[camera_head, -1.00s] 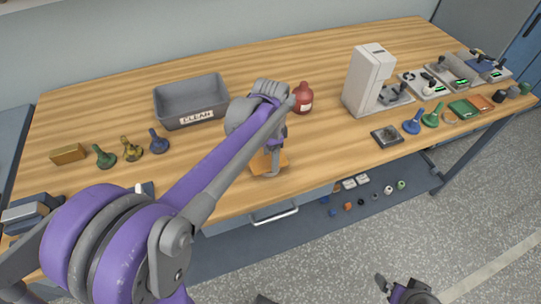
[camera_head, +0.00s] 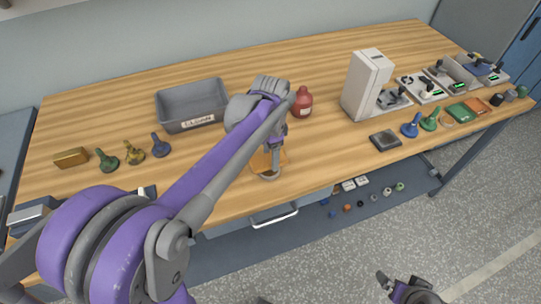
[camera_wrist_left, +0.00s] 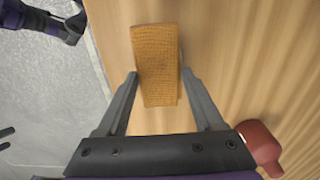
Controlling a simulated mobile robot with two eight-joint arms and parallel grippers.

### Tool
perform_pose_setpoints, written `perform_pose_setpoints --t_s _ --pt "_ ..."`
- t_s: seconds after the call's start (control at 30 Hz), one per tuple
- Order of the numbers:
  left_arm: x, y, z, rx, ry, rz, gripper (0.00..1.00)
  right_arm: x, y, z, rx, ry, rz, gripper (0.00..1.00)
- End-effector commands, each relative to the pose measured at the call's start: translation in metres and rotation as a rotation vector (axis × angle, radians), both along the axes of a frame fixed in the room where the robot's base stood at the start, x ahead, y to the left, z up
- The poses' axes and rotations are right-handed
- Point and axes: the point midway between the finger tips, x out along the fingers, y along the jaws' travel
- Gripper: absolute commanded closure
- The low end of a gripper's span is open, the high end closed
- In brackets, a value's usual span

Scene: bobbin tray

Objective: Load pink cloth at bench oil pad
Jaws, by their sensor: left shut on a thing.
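An orange-tan cloth-like block (camera_wrist_left: 156,55) with a woven texture lies between the fingers of my left gripper (camera_wrist_left: 160,76) in the left wrist view. The same orange piece (camera_head: 262,160) shows in the head view by the bench's front edge, partly hidden by my left gripper (camera_head: 270,166). My left gripper is shut on it. I see no clearly pink cloth. A dark square pad (camera_head: 385,140) lies near the front edge, right of the gripper; I cannot tell if it is the oil pad. My right gripper (camera_head: 408,286) is low, in front of the bench, its jaws unclear.
A grey bin (camera_head: 190,103) labelled CLEAN stands behind left, and a red bottle (camera_head: 302,102) just behind the gripper. A white machine (camera_head: 367,85) stands to the right. Green, yellow and blue knobbed pieces (camera_head: 134,148) stand at left. The bench's rear middle is clear.

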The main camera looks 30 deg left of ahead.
Motion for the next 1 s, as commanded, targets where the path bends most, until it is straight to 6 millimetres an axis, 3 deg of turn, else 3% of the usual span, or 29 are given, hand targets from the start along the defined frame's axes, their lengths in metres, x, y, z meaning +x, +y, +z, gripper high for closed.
perform_pose_setpoints --t_s 0.5,1.0 --pt "0.001 0.000 0.042 0.001 -0.002 0.000 0.76 0.011 0.000 0.032 0.000 -0.021 0.000 0.00" --pt "0.000 0.000 0.042 0.001 -0.001 0.000 0.76 0.011 0.000 0.031 0.000 -0.020 0.000 0.00"
